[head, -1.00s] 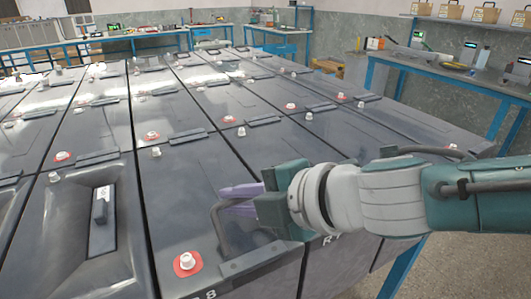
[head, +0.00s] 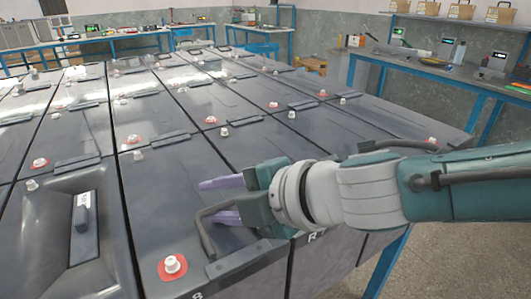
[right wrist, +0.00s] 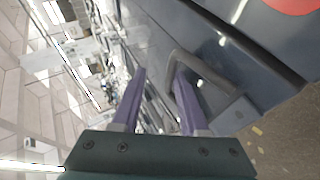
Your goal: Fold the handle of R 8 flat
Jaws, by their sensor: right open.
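The R 8 battery (head: 178,225) is the dark grey block at the front centre, with part of its label at the lower edge. Its dark handle (head: 203,231) stands up from the hinge bar (head: 245,258) at the front edge and bends over to the right at its top. My right gripper (head: 212,200) is at the handle's top, its two purple fingers apart and open. In the right wrist view the handle (right wrist: 210,76) runs close by the right-hand finger; I cannot tell whether they touch. My left gripper is not in view.
A red-ringed terminal (head: 173,266) stands on the battery top left of the handle. The battery at left has a handle (head: 84,215) in a recessed top. More battery rows with terminals stretch behind. A blue-framed bench (head: 440,80) stands at the right.

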